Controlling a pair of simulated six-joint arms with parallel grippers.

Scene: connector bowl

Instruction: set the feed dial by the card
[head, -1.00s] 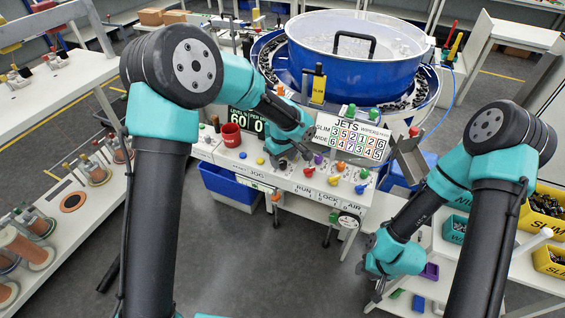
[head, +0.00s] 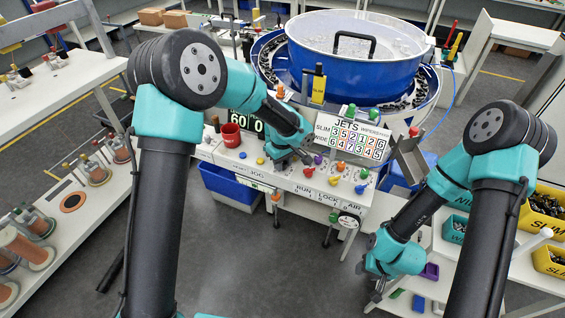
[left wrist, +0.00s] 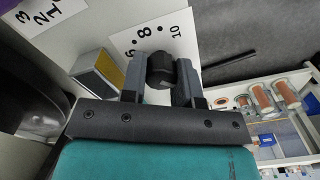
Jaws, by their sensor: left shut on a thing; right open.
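The white card headed JETS (head: 350,136) stands upright at the back of the control panel, with SLIM and WIDE rows of coloured numbers. My left gripper (head: 303,160) is down at the panel front, and its fingers hide what they hold in the head view. In the left wrist view the left gripper (left wrist: 160,82) is shut on a black dial knob (left wrist: 160,66). Beside the knob is a white scale plate (left wrist: 128,40) with 6, 8 and 10 showing; the knob's pointer is not clear. My right gripper (head: 373,284) is open and empty at the lower right.
Coloured knobs, including an orange one (head: 340,167), sit on the panel close to the left gripper. A blue bowl (head: 350,65) rises behind. A yellow-sided block (left wrist: 97,76) is near the left fingers.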

